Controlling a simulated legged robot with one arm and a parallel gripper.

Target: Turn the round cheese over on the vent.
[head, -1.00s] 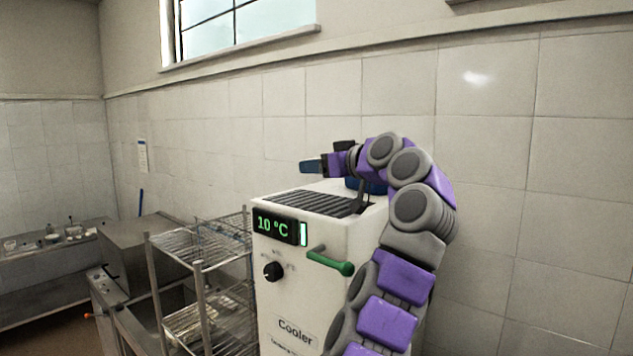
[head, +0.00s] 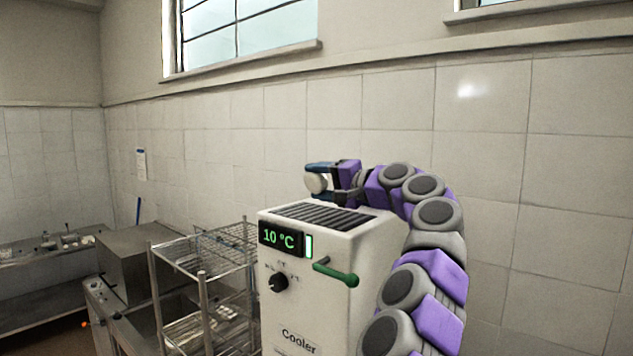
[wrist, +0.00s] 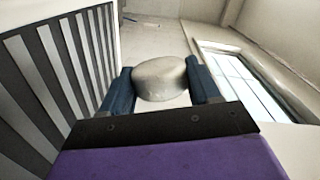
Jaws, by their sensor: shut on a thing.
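The round cheese (wrist: 160,79) is pale and sits between the two blue fingers of my gripper (wrist: 163,88) in the wrist view. The fingers press on it from both sides. The vent (head: 322,216) is a dark slatted grille on top of the white cooler (head: 330,255). Its slats (wrist: 50,75) fill the left of the wrist view.
A green handle (head: 336,274) and a black knob (head: 278,282) stick out from the cooler's front. A wire shelf rack (head: 203,246) stands to the left of the cooler. A tiled wall (head: 480,120) is behind. The air above the vent is free.

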